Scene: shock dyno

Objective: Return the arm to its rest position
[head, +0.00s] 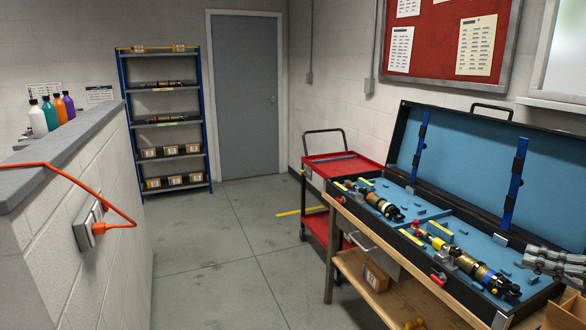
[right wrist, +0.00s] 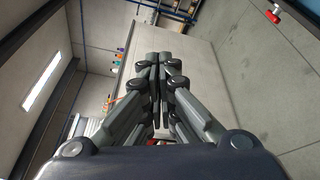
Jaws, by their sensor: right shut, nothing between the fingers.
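My right gripper (head: 532,258) comes in from the right edge of the head view, over the right end of the open case (head: 462,300). In the right wrist view its fingers (right wrist: 158,60) are together with nothing between them. Two shock absorbers lie in the blue foam of the case: one at the left (head: 382,205) and one nearer the gripper (head: 482,270). The gripper looks apart from the near one, though the exact gap is hard to judge. My left gripper is in neither view.
The case lid (head: 480,165) stands open behind the gripper. The case rests on a wooden bench (head: 360,240). A red cart (head: 335,167) stands beyond it. A low wall (head: 90,170) with an orange cable (head: 75,175) is at the left. Open floor (head: 225,250) lies between.

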